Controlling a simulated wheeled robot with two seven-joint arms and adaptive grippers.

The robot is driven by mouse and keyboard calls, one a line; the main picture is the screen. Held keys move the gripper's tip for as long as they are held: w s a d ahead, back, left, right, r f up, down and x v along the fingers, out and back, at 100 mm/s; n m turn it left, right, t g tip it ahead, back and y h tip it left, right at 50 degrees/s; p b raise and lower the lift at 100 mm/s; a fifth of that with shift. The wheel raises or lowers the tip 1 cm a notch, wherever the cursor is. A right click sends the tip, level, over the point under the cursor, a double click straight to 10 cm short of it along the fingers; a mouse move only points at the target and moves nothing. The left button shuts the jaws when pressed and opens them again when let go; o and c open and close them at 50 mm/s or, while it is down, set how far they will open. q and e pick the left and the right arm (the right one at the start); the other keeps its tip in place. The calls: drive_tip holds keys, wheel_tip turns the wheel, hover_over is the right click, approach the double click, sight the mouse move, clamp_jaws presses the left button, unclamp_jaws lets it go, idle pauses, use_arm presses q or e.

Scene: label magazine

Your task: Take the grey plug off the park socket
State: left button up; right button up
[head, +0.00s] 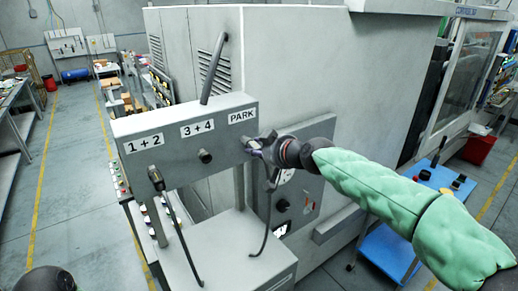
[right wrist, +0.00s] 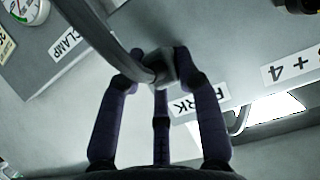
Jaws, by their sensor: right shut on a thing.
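The grey plug (right wrist: 164,64) is between the fingertips of my right gripper (right wrist: 152,68), which is shut on it. A thick grey cable runs from the plug up and left in the right wrist view. In the head view my right gripper (head: 258,146) is at the panel, just below the PARK label (head: 242,116). The cable (head: 267,215) hangs in a loop below it. The park socket is hidden behind the gripper and plug, so I cannot tell whether the plug is still seated.
The grey panel (head: 178,112) also carries the labels 1 + 2 and 3 + 4. A dark plug (head: 155,178) with a hanging cable is below 1 + 2. A dark round fitting (head: 205,156) is below 3 + 4. A large machine cabinet (head: 300,60) stands close behind.

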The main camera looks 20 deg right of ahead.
drive_tip(key=shift+s, duration=0.1)
drive_tip(key=shift+s+d, duration=0.15)
drive_tip(key=shift+s+d+b, duration=0.25)
drive_tip(key=shift+s+b, duration=0.2)
drive_tip(key=shift+s, duration=0.2)
drive_tip(key=shift+s+d+b, duration=0.2)
drive_tip(key=shift+s+b, duration=0.25)
drive_tip(key=shift+s, duration=0.2)
drive_tip(key=shift+s+d+b, duration=0.25)
drive_tip(key=shift+s+b, duration=0.2)
drive_tip(key=shift+s, duration=0.2)
